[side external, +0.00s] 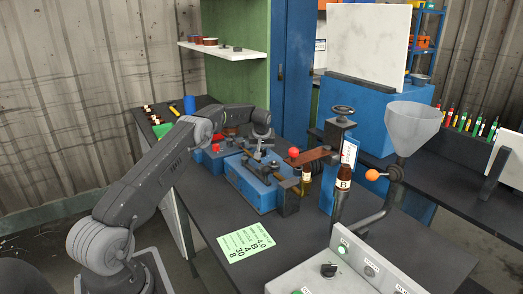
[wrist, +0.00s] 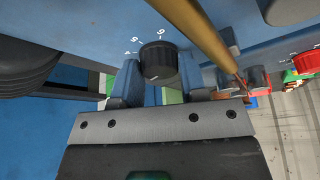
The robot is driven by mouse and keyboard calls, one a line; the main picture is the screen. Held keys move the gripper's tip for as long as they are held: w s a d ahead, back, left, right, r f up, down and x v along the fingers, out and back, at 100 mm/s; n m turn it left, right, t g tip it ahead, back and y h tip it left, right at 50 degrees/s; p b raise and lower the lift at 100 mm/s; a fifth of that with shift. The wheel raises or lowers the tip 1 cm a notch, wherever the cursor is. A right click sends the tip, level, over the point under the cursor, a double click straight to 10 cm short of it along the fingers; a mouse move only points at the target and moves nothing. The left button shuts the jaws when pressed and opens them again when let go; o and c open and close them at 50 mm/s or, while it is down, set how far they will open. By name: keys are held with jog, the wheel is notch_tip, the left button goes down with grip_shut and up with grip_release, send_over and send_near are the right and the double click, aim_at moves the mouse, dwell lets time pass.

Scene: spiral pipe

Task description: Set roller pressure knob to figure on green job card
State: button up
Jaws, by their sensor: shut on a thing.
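In the wrist view, a black ribbed knob (wrist: 159,62) sits on a blue panel, with white numbers around it that include a 6 and a 5. My gripper (wrist: 158,76) has its two blue-grey fingers on either side of the knob and is shut on it. In the side view my gripper (side external: 262,143) is over the blue machine (side external: 250,188), and the knob cannot be made out there. The green job card (side external: 245,242) lies flat on the dark table. Its print includes 4.0 and B, but the line for roller pressure is too small to read surely.
A brass rod (wrist: 200,35) crosses close to the right finger in the wrist view. A red knob (wrist: 308,61) is at the right edge. A red ball-topped lever (side external: 293,153), a brown bottle (side external: 344,180) and a grey funnel (side external: 413,125) stand right of my gripper.

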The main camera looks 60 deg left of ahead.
jog(key=m+t, duration=0.1)
jog(key=m, duration=0.1)
jog(key=m+h, duration=0.1)
jog(key=m, duration=0.2)
jog(key=shift+a+t, duration=0.1)
jog(key=shift+t, duration=0.3)
jog(key=m+h, duration=0.1)
jog(key=m, duration=0.2)
jog(key=m+h, duration=0.1)
jog(key=m, duration=0.2)
jog(key=shift+a+t+h, duration=0.1)
jog(key=shift+t+h, duration=0.2)
jog(key=shift+m, duration=0.4)
jog(key=o, duration=0.9)
jog(key=shift+s+r, duration=0.1)
jog(key=v, duration=1.3)
jog(key=shift+r, duration=0.3)
